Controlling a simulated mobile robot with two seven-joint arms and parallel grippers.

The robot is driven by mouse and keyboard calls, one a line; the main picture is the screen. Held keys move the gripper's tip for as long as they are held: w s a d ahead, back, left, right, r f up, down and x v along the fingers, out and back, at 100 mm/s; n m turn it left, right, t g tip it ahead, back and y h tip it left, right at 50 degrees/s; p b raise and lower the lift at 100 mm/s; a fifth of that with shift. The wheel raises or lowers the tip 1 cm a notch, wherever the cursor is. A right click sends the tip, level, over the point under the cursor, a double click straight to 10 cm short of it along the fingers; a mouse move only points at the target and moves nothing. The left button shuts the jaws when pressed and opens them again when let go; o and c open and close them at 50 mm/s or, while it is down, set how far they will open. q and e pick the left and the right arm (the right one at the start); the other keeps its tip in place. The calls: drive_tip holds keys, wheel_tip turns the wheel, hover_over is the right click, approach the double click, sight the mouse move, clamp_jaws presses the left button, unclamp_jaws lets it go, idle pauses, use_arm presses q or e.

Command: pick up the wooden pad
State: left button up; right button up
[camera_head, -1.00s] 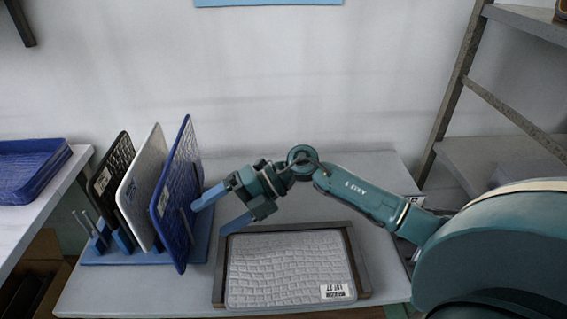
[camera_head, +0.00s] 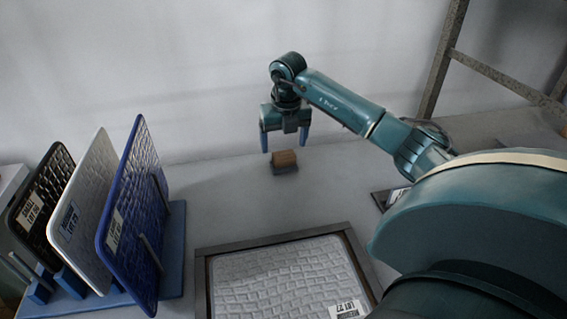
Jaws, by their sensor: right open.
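The wooden pad (camera_head: 285,157) is a small brown block. It sits on a small dark grey base (camera_head: 286,170) on the table, behind the framed tray. My right gripper (camera_head: 284,149) is open and points down, with one blue finger to each side of the pad in the picture. The fingertips end near the height of the pad's top in the picture. I cannot tell whether they are above it or behind it, and I see no contact. My left gripper is not in view.
A blue rack (camera_head: 172,250) at left holds upright black, white and blue panels. A white textured panel (camera_head: 285,280) lies in a dark frame (camera_head: 200,275) in front. The table around the pad is clear. A metal shelf frame (camera_head: 440,65) stands at back right.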

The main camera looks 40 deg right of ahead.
sight(284, 153)
drive_tip(key=shift+w+d+f+b, duration=0.15)
drive_tip(key=shift+w+f+b, duration=0.05)
drive_tip(key=shift+f, duration=1.2)
drive_tip(key=shift+w+d+f+b, duration=0.15)
drive_tip(key=shift+f, duration=1.2)
drive_tip(key=shift+c, duration=0.3)
drive_tip(key=c, duration=0.8)
drive_tip(key=shift+r, duration=0.15)
drive_tip(key=shift+c, duration=0.2)
drive_tip(key=shift+s+a+r, duration=0.1)
drive_tip(key=shift+s+r, duration=0.05)
drive_tip(key=shift+r, duration=0.45)
wheel_tip(284, 153, up, 6)
drive_tip(key=shift+s+r+p, duration=0.1)
drive_tip(key=shift+p, duration=0.45)
drive_tip(key=s+a, duration=0.4)
drive_tip(key=s, duration=0.4)
drive_tip(key=s+a+b, duration=0.1)
drive_tip(key=s+a, duration=0.4)
drive_tip(key=s, duration=0.4)
drive_tip(key=shift+a+f, duration=0.25)
drive_tip(key=shift+f, duration=0.05)
